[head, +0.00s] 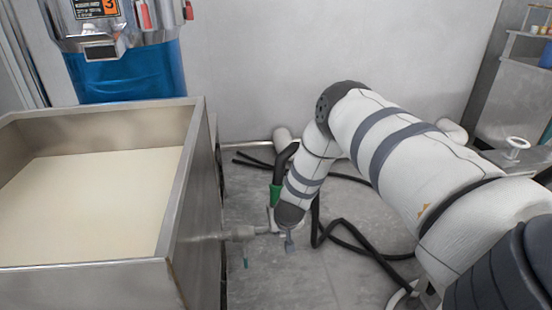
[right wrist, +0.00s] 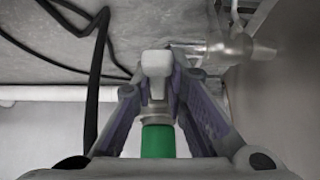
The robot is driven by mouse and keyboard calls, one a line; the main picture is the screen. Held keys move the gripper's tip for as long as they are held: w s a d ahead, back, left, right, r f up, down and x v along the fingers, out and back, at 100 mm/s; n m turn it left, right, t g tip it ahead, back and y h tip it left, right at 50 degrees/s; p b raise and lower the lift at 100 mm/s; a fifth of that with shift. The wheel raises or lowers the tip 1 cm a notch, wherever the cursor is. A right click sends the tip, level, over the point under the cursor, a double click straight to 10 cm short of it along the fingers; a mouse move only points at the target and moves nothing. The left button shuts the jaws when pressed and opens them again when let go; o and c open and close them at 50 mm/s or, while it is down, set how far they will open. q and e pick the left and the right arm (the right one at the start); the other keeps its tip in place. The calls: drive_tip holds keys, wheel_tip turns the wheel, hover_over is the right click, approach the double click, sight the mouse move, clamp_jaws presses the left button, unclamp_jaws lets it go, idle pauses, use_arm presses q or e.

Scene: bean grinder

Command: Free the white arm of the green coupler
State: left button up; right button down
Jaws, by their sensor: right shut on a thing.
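The green coupler (head: 274,195) sits on a dark hose end beside my right wrist in the head view. In the right wrist view, the green coupler (right wrist: 158,142) lies between the bases of my fingers, with a pale metal collar beyond it. My right gripper (right wrist: 157,92) is shut on the white arm (right wrist: 157,66), whose blocky end shows between the fingertips. In the head view, my right gripper (head: 287,234) is low beside the steel bin's pipe, and my wrist hides most of the white arm. My left gripper is in neither view.
A steel bin (head: 190,180) with pale contents stands on the left, its pipe fitting (head: 240,233) reaching toward my right gripper. Black hoses (head: 345,238) lie on the grey floor (head: 300,285). A blue container (head: 130,72) stands behind the bin.

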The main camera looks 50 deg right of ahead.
drive_tip(key=shift+s+d+f, duration=0.15)
drive_tip(key=shift+s, duration=0.1)
drive_tip(key=c, duration=1.5)
unclamp_jaws()
drive_tip(key=shift+s, duration=0.1)
drive_tip(key=shift+r, duration=0.2)
drive_tip(key=v, duration=1.1)
drive_tip(key=shift+r, duration=0.3)
